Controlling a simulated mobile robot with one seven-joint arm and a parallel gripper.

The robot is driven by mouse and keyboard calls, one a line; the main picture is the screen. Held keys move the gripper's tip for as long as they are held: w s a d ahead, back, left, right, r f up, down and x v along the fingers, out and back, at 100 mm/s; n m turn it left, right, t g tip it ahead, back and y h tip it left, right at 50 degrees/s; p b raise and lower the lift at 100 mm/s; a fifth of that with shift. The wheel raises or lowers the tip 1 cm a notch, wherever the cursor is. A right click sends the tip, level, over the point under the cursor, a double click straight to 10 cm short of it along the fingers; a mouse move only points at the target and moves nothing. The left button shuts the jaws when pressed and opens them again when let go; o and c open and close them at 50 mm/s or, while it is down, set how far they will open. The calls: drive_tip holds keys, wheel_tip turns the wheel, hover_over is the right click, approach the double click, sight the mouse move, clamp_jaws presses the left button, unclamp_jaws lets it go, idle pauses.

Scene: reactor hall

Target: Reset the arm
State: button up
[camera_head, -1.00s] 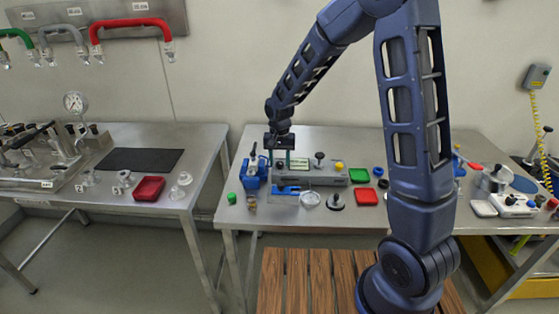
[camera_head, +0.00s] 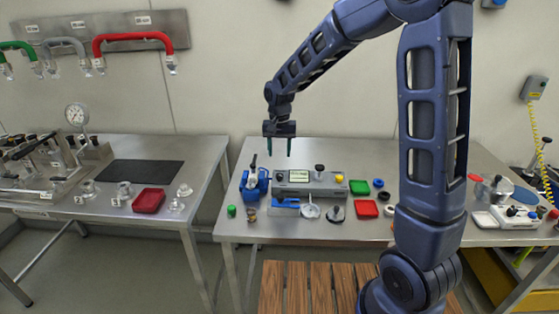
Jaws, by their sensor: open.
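My arm comes in from the right, bends at the top of the picture and reaches down to the left. My gripper (camera_head: 278,148) points down with its two dark green fingers apart and nothing between them. It hangs above the back part of the right steel table (camera_head: 240,226), over the gap between a blue device (camera_head: 255,183) and a grey instrument with a small display (camera_head: 312,184). The fingertips look clear of both.
Around the instrument stand a green tray (camera_head: 359,187), a red tray (camera_head: 366,208), a blue holder (camera_head: 286,203) and several small parts. The left table (camera_head: 205,160) carries a black mat (camera_head: 140,173) and a red bin (camera_head: 149,201). A slatted wooden surface (camera_head: 318,285) is in front.

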drive_tip(key=shift+r, duration=0.65)
drive_tip(key=s+d+r+t, duration=0.1)
drive_tip(key=s+d+r, duration=0.3)
drive_tip(key=d, duration=0.5)
drive_tip(key=s+d+r+t, duration=0.1)
drive_tip(key=s+d+r, duration=0.1)
drive_tip(key=d+r, duration=0.55)
drive_tip(key=s+d+r+t, duration=0.1)
drive_tip(key=s+d+t, duration=0.1)
drive_tip(key=s+d, duration=1.3)
drive_tip(key=shift+d+r+t, duration=0.15)
drive_tip(key=shift+d+t, duration=0.15)
drive_tip(key=shift+d, duration=0.2)
